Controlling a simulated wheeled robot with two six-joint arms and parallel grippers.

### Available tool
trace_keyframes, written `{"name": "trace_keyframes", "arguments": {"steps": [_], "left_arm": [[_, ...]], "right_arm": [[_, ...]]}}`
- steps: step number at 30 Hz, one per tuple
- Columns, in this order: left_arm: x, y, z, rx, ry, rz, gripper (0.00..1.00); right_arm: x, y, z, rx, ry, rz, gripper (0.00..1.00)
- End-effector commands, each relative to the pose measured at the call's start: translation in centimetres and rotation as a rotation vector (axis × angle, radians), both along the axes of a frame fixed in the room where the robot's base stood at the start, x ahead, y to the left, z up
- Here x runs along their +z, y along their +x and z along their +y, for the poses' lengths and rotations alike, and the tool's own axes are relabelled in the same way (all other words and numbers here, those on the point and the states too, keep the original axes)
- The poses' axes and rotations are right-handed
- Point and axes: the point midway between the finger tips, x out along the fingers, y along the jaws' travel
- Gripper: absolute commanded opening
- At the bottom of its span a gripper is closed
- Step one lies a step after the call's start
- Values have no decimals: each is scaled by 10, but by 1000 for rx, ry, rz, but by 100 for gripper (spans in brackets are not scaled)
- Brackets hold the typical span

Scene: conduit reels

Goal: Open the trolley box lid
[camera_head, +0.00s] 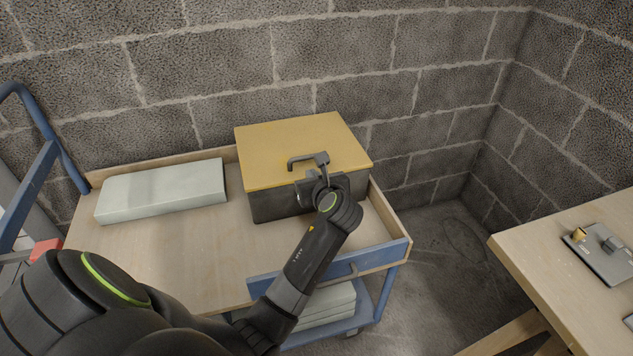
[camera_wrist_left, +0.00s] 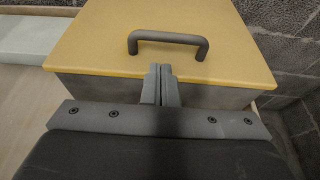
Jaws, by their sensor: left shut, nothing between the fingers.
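The trolley box (camera_head: 275,205) is dark grey with a yellow lid (camera_head: 285,145) that lies shut on it. It stands at the right end of the trolley (camera_head: 165,250). A dark bar handle (camera_head: 305,160) is fixed on the lid near its front edge; it also shows in the left wrist view (camera_wrist_left: 168,37). My left gripper (camera_wrist_left: 161,70) is shut and empty, its fingertips at the lid's front edge, just on the near side of the handle. I cannot tell whether they touch the lid. The arm hides part of the box front. My right gripper is not in view.
A pale flat slab (camera_head: 162,192) lies on the trolley left of the box. A block wall (camera_head: 230,65) stands close behind. A wooden table (camera_head: 560,250) with a metal plate (camera_head: 603,250) is at the right, with bare floor between.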

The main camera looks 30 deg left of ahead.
Motion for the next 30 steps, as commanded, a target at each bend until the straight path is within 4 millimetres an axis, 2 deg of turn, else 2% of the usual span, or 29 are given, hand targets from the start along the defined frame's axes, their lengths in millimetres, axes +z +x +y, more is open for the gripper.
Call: {"name": "trace_keyframes", "arguments": {"steps": [3,10,30], "left_arm": [[-8,13,16,1,5,1,0],[-15,26,30,-1,1,-1,0],[-14,29,34,-1,-4,2,0]], "right_arm": [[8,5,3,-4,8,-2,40],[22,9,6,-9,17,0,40],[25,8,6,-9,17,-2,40]]}}
